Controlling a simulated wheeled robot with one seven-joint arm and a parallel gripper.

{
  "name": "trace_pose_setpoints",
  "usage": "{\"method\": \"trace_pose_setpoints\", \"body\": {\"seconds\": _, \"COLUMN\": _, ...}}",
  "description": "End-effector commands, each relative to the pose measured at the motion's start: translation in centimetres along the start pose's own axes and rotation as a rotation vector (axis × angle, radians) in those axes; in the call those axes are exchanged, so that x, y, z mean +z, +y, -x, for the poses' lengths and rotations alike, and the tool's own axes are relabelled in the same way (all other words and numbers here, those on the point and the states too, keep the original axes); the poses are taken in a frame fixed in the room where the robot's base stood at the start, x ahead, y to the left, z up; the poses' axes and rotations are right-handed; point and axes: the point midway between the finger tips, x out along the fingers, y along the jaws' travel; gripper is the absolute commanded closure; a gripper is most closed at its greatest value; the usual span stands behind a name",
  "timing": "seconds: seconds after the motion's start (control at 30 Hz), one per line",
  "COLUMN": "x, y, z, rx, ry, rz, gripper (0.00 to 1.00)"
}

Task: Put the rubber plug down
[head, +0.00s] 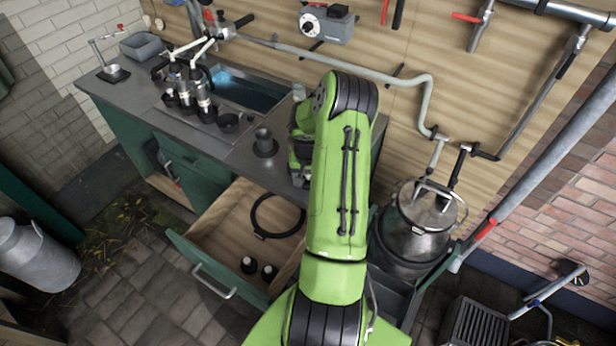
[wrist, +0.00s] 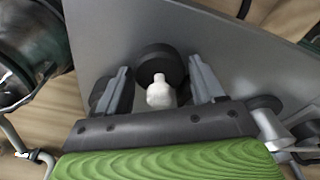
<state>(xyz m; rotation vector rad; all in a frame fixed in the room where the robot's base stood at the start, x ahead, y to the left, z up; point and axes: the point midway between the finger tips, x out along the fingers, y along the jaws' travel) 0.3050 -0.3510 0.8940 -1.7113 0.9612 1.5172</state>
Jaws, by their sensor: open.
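In the wrist view my gripper (wrist: 159,66) is open over the grey worktop. Between its fingers is a dark round piece (wrist: 158,58), which looks like the rubber plug, with a pale knobbed piece (wrist: 160,95) in front of it. Gaps show between these pieces and both fingers. I cannot tell whether the two pieces are joined. Another dark round thing (wrist: 99,94) is partly hidden behind the left finger. In the head view my green arm hides most of the gripper and the spot below it.
On the worktop (head: 232,157) a dark cup-like piece (head: 264,142) stands left of my arm. A metal milking cluster (head: 190,85) is by the sink (head: 245,92). Below, an open drawer (head: 215,236) holds a black ring and two dark caps. A metal churn (head: 415,225) stands right.

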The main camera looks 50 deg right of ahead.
Motion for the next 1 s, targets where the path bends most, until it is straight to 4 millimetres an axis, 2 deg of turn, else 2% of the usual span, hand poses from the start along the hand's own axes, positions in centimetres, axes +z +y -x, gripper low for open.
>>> {"method": "trace_pose_setpoints", "body": {"seconds": 0.17, "x": -0.2, "y": 0.0, "z": 3.6, "rx": 0.002, "ry": 0.006, "rz": 0.001, "gripper": 0.32}}
{"method": "trace_pose_setpoints", "body": {"seconds": 0.3, "x": -0.2, "y": 0.0, "z": 7.6, "rx": 0.001, "ry": 0.007, "rz": 0.000, "gripper": 0.32}}
{"method": "trace_pose_setpoints", "body": {"seconds": 0.43, "x": -0.1, "y": 0.0, "z": 10.5, "rx": 0.001, "ry": 0.005, "rz": 0.000, "gripper": 0.32}}
{"method": "trace_pose_setpoints", "body": {"seconds": 0.6, "x": -0.1, "y": 0.0, "z": 12.2, "rx": 0.000, "ry": 0.001, "rz": 0.000, "gripper": 0.32}}
{"method": "trace_pose_setpoints", "body": {"seconds": 0.77, "x": 0.0, "y": -0.2, "z": 12.6, "rx": 0.001, "ry": 0.003, "rz": 0.008, "gripper": 0.32}}
{"method": "trace_pose_setpoints", "body": {"seconds": 0.87, "x": 0.9, "y": -2.3, "z": 15.2, "rx": 0.007, "ry": 0.032, "rz": 0.080, "gripper": 0.32}}
{"method": "trace_pose_setpoints", "body": {"seconds": 0.97, "x": 3.8, "y": -5.9, "z": 20.1, "rx": 0.014, "ry": 0.086, "rz": 0.219, "gripper": 0.32}}
{"method": "trace_pose_setpoints", "body": {"seconds": 1.0, "x": 5.4, "y": -7.3, "z": 22.2, "rx": 0.014, "ry": 0.108, "rz": 0.277, "gripper": 0.32}}
